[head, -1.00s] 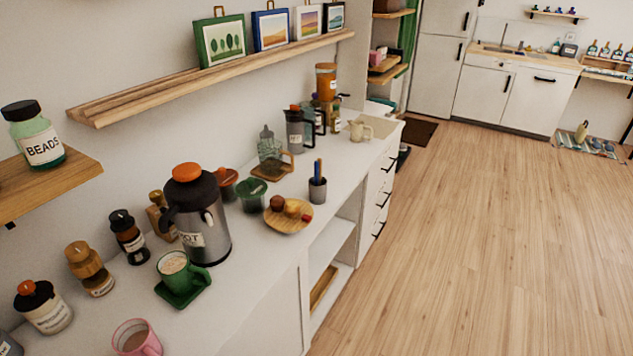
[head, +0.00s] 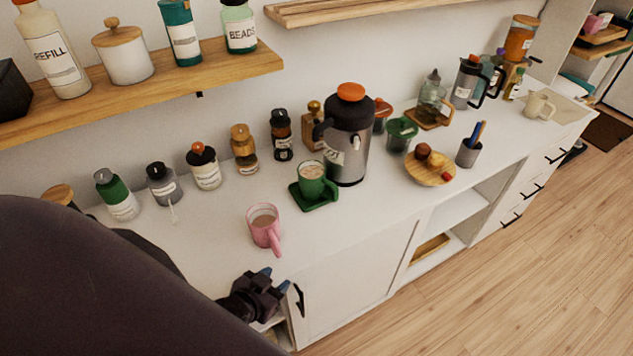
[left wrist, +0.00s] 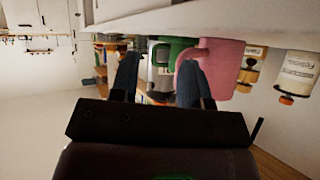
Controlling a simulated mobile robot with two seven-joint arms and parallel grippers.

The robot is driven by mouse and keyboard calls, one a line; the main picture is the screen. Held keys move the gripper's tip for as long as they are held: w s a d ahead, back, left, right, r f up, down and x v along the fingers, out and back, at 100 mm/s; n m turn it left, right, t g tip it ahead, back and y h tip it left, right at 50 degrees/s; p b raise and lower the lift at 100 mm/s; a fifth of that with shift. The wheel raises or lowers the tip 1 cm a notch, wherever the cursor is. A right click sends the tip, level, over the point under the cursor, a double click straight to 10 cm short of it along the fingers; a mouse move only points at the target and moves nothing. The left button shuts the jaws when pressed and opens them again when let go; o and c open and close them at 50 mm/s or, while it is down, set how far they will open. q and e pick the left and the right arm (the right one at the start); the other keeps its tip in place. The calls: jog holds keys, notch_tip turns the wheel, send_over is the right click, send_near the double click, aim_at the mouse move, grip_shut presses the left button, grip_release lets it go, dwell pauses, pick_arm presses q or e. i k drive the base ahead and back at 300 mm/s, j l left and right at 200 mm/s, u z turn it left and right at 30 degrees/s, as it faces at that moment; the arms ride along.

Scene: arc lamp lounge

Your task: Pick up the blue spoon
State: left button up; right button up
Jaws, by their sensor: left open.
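A slim blue handle (head: 474,131) stands upright in a grey cup (head: 468,154) on the right part of the counter, beside a brown stick. It may be the blue spoon; its lower part is hidden in the cup. My left gripper (head: 275,279) is open and empty at the counter's front edge, well left of the cup and just in front of the pink mug (head: 265,226). In the left wrist view the gripper's fingers (left wrist: 160,64) are apart, with the pink mug (left wrist: 222,62) beyond them. My right gripper is not in view.
A green mug (head: 311,181) on a green saucer and a large flask (head: 348,140) stand between my left gripper and the cup. A wooden plate (head: 430,178) with food is beside the cup. Several jars line the wall. The counter's front strip is mostly clear.

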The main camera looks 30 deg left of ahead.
aim_at(477, 125)
jog(key=i+l, duration=0.2)
jog(key=i+l+u, duration=0.1)
jog(key=l, duration=0.35)
jog(key=i+l, duration=0.25)
jog(key=i+l+u, duration=0.1)
jog(key=l, duration=0.3)
jog(key=i+l, duration=0.2)
jog(key=l, duration=0.1)
